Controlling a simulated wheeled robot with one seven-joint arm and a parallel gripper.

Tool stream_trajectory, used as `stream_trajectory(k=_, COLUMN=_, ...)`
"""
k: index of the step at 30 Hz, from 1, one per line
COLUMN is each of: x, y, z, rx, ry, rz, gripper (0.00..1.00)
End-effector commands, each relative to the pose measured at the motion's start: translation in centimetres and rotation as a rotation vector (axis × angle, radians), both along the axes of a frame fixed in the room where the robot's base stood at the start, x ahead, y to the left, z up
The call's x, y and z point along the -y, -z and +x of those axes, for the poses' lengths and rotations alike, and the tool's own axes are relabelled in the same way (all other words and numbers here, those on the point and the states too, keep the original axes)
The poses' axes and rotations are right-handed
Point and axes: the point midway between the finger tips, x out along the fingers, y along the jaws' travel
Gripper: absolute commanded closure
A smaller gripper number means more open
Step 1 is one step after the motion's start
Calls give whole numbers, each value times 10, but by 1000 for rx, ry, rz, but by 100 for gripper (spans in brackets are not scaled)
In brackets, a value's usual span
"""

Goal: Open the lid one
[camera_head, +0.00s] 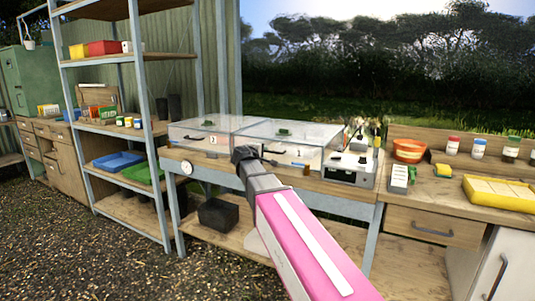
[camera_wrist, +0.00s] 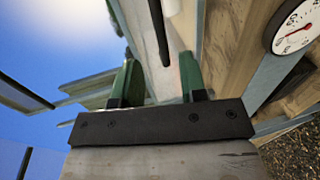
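Two clear-lidded cases stand side by side on a wooden bench, the left case (camera_head: 200,128) and the right case (camera_head: 315,135). Both lids look closed. The left case bears a small tag (camera_head: 213,140), the right one another tag (camera_head: 299,153); I cannot read either number surely. My gripper (camera_head: 241,153) is at the front of the right case, near its left corner. In the wrist view its green fingers (camera_wrist: 158,58) are apart, with a dark bar handle (camera_wrist: 157,25) between them in the picture. Whether they touch it is unclear.
A grey device (camera_head: 352,168) stands right of the cases. A round dial (camera_head: 187,168) is on the bench's front left; it also shows in the wrist view (camera_wrist: 294,28). A metal shelf rack (camera_head: 158,195) stands left, and a wooden counter (camera_head: 415,205) with jars right.

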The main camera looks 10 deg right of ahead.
Motion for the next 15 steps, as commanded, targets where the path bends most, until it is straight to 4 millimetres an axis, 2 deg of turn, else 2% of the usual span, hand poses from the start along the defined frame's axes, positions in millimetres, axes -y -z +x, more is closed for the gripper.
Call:
stream_trajectory(k=1, x=6, y=2, z=11, rx=-1, ry=3, rz=0, gripper=61)
stream_trajectory(k=6, x=24, y=9, z=35, rx=-1, ry=2, rz=2, gripper=61)
stream_trajectory(k=15, x=44, y=16, z=61, rx=-1, ry=2, rz=2, gripper=61)
